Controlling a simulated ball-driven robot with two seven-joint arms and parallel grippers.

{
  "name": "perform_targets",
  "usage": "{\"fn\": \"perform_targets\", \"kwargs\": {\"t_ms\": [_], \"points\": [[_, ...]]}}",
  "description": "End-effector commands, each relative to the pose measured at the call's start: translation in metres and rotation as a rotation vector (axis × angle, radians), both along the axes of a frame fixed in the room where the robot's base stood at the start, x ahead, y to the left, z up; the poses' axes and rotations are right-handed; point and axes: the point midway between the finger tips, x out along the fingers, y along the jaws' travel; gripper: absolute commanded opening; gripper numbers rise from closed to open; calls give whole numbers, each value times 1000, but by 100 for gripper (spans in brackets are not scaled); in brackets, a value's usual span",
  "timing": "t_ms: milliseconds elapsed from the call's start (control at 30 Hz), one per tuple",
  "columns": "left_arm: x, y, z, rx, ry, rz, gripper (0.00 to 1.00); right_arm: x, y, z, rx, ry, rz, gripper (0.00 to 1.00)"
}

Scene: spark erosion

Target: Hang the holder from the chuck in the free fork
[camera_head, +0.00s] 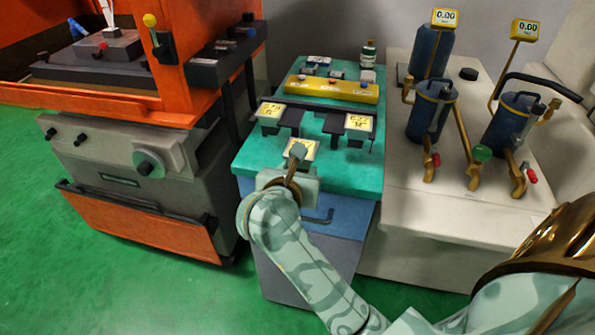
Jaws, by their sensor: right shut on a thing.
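My right gripper (296,156) is over the front part of the green-topped cabinet (258,155), shut on a holder with a yellow label (309,148). My gripper covers much of this holder. Just behind it is a dark fork rack (318,106). A yellow-labelled holder (270,110) hangs at the rack's left, and another (358,123) hangs at its right. The middle of the rack, between these two, shows no label. The held holder is in front of that gap and looks apart from the rack. The chuck cannot be made out. My left gripper is out of view.
A yellow block (332,89) with small parts lies behind the rack, with a dark bottle (368,54) at the back. The orange machine (180,88) stands at left. A pale bench (400,190) with blue canisters (430,110) and pipes stands at right.

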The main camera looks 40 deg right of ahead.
Motion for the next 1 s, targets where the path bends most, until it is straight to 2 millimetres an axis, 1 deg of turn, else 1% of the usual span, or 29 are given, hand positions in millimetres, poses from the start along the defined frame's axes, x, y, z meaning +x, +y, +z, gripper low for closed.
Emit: {"fn": "perform_targets", "kwargs": {"t_ms": [700,1000], "points": [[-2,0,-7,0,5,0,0,23,-27,0,-3,-2,-1,7],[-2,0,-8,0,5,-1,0,28,-32,1,-1,-3,1,7]]}}
